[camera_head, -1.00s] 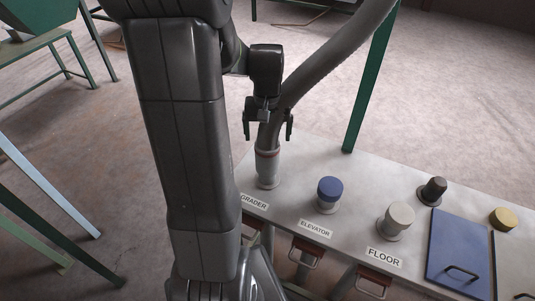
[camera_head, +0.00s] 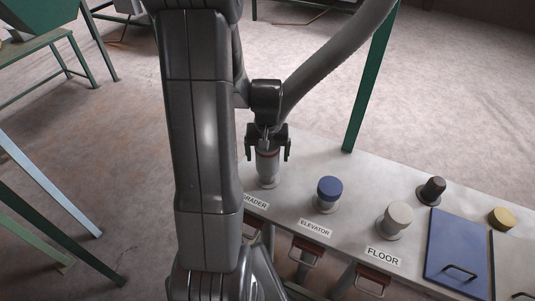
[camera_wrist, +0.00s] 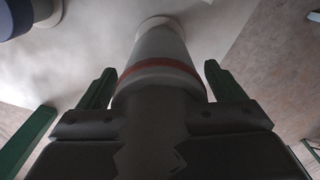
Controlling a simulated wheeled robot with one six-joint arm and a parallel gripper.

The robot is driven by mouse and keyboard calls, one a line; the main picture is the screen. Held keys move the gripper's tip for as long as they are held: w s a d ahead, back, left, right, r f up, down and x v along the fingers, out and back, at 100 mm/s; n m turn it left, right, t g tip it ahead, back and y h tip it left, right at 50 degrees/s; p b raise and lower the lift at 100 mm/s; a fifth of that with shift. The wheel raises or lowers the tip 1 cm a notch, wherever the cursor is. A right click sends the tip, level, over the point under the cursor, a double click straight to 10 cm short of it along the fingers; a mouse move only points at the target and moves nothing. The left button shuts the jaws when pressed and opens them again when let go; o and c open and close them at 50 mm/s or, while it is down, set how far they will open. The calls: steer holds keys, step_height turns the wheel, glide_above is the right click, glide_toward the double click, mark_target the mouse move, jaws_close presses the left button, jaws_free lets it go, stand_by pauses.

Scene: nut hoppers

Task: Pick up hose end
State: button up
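The hose end (camera_head: 267,163) is a grey cuff with a red ring, standing upright on the port behind the GRADER label. The grey hose (camera_head: 335,52) rises from it to the upper right. My gripper (camera_head: 268,157) points down with its fingers on either side of the cuff. In the wrist view the cuff (camera_wrist: 160,47) stands between the two green fingers (camera_wrist: 160,85), with a gap on each side. The gripper is open, and part of the hose is hidden behind it.
Blue (camera_head: 329,189), white (camera_head: 400,214), dark (camera_head: 434,188) and yellow (camera_head: 502,217) caps stand to the right on the pale panel (camera_head: 300,170). A green post (camera_head: 371,85) rises behind it. Red-brown slides with handles (camera_head: 308,252) are below the front edge.

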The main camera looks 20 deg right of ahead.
steer(key=c, duration=1.1)
steer(key=shift+c, duration=0.2)
steer(key=shift+r, duration=0.1)
